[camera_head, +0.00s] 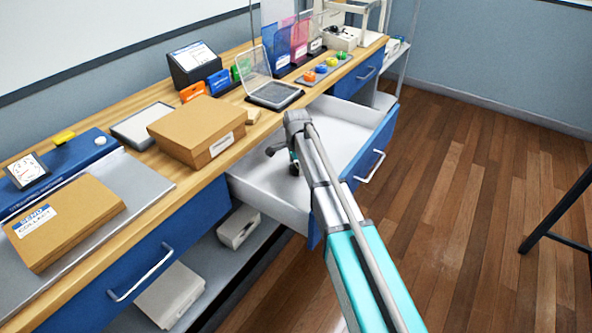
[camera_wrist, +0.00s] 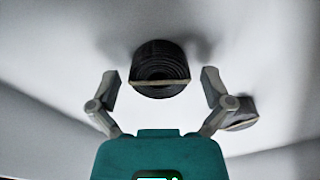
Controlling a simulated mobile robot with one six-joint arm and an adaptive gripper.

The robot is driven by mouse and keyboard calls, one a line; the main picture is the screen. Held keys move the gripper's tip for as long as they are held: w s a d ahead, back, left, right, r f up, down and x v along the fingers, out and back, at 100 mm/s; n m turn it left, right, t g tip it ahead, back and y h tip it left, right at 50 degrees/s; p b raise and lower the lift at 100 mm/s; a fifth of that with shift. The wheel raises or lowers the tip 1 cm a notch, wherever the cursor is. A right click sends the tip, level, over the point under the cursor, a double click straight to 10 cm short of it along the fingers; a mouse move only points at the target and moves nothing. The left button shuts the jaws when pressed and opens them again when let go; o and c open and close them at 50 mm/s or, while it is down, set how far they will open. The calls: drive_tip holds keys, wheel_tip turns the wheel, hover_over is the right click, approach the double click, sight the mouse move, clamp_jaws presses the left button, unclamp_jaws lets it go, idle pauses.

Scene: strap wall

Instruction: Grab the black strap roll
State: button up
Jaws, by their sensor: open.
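The black strap roll (camera_wrist: 160,72) shows in the wrist view as a dark ringed coil with a tan band across its lower face. It rests inside the open white drawer, near the picture's middle. My gripper (camera_wrist: 160,82) is open, with one finger on each side of the roll and a visible gap on both sides. In the head view my gripper (camera_head: 281,158) reaches down into the open drawer (camera_head: 345,122), and my arm hides part of the drawer.
A second roll, grey and dark (camera_wrist: 241,113), lies right of my gripper, close to the right finger. The drawer walls surround my gripper. A cardboard box (camera_head: 196,130) and a clear-lidded case (camera_head: 273,92) stand on the bench above.

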drive_tip(key=c, duration=1)
drive_tip(key=shift+c, duration=0.2)
drive_tip(key=shift+r, duration=0.2)
wheel_tip(320, 180, up, 2)
drive_tip(key=shift+r+p, duration=0.1)
drive_tip(key=shift+p, duration=1.15)
drive_tip(key=s+d+r+p, duration=0.3)
drive_tip(key=s+r+p, duration=0.7)
drive_tip(key=s, duration=0.3)
drive_tip(key=shift+s+d+r, duration=0.2)
drive_tip(key=shift+s+d, duration=0.05)
drive_tip(key=shift+d, duration=0.15)
